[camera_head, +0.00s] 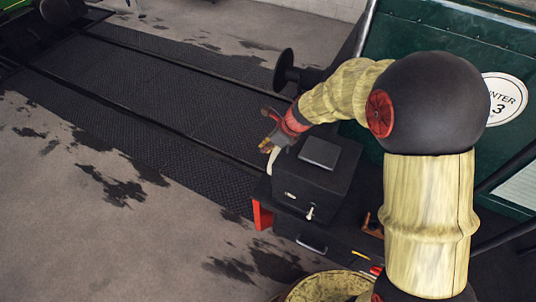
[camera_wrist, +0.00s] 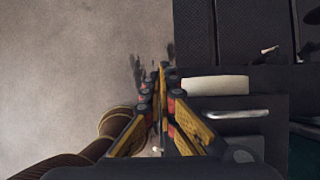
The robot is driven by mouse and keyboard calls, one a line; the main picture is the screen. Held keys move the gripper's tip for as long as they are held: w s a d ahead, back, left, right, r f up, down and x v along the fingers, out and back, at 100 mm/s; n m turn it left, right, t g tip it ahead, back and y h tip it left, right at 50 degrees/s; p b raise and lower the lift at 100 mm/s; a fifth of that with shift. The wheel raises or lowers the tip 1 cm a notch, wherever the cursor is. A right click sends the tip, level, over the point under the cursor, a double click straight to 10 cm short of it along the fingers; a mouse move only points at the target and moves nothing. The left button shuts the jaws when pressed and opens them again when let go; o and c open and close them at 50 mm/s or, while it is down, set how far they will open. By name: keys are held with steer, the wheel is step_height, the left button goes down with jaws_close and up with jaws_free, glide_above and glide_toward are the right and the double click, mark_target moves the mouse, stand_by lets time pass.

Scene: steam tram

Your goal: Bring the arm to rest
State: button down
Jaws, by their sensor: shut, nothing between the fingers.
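My arm reaches from the right of the head view over a dark box-shaped cabinet and bends down at its far end. My gripper (camera_head: 268,146) is at the cabinet's far left side, and the dark cabinet (camera_head: 310,182) partly hides what is below it. In the wrist view my gripper (camera_wrist: 162,70) has its yellow fingers together, with nothing between them. The fingers point past the cabinet's edge, over the grey floor.
A dark cabinet with a pale bar (camera_wrist: 215,85) and a metal handle (camera_wrist: 235,114) lies close to the right of the fingers. A green panel (camera_head: 420,35) with a round white sign (camera_head: 505,98) stands behind my arm. The stained grey floor (camera_head: 80,220) at left is clear.

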steer(key=w+a+r, duration=0.2)
steer(key=a+r, duration=0.2)
steer(key=r, duration=0.1)
steer(key=shift+w+a, duration=0.15)
steer(key=shift+w, duration=0.2)
steer(key=s+d+f+n+g+h+b, duration=0.1)
steer(key=s+d+f+n+b, duration=0.1)
steer(key=s+d+n+b, duration=0.55)
steer(key=s+d+f+n+g+h+b, duration=0.1)
steer(key=s+d+f+n+h+b, duration=0.2)
steer(key=s+n, duration=0.9)
steer(key=s+d+f+n+t+b, duration=0.4)
steer(key=s+d+f+b, duration=0.6)
steer(key=b, duration=1.2)
steer(key=shift+s+d+f+t+h+b, duration=0.35)
steer(key=shift+s+d+t+h+b, duration=0.05)
steer(key=shift+d, duration=0.25)
